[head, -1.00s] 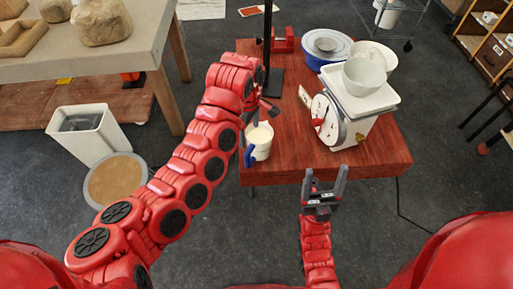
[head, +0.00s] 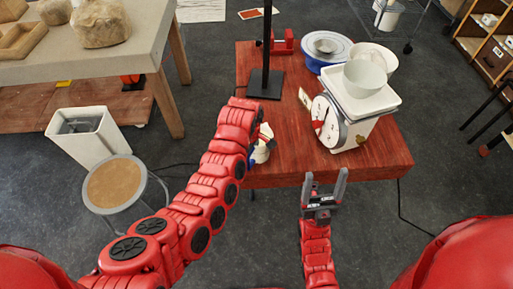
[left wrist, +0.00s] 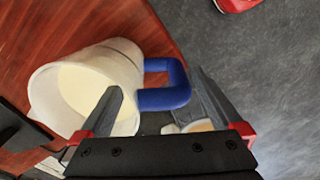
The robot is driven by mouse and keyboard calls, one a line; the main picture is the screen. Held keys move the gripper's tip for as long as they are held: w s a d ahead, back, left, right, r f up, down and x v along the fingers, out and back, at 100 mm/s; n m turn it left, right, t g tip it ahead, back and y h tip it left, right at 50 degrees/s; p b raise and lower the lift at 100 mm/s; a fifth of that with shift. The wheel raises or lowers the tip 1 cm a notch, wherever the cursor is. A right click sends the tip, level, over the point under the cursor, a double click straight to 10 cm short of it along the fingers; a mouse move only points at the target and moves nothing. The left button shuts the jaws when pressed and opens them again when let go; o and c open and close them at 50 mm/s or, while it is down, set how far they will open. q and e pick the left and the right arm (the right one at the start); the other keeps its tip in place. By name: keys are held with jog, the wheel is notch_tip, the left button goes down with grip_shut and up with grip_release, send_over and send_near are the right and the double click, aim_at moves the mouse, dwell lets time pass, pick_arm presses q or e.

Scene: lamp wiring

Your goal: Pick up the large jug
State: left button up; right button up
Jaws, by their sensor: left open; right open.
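The jug is white with a blue handle and a pale filling. In the left wrist view the jug (left wrist: 125,62) is at the table's edge, tilted in the picture, its handle (left wrist: 172,97) pointing right. My left gripper (left wrist: 158,82) is open, one finger in front of the jug's mouth and the other right of the handle; the handle shows between them. I cannot tell whether they touch. In the head view the jug (head: 262,153) is mostly hidden behind my left arm, and the left fingertips are hard to make out. My right gripper (head: 324,178) is open and empty before the table's front edge.
The red-brown table (head: 375,160) carries a white scale (head: 350,120) with a bowl (head: 366,78), a blue-rimmed basin (head: 327,50) and a black stand (head: 264,85). A round stool (head: 115,182) and a white bin (head: 88,137) stand left. The table's front middle is clear.

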pick_arm(q)
jog(key=shift+f+p, duration=0.4)
jog(key=shift+f, duration=1)
grip_shut()
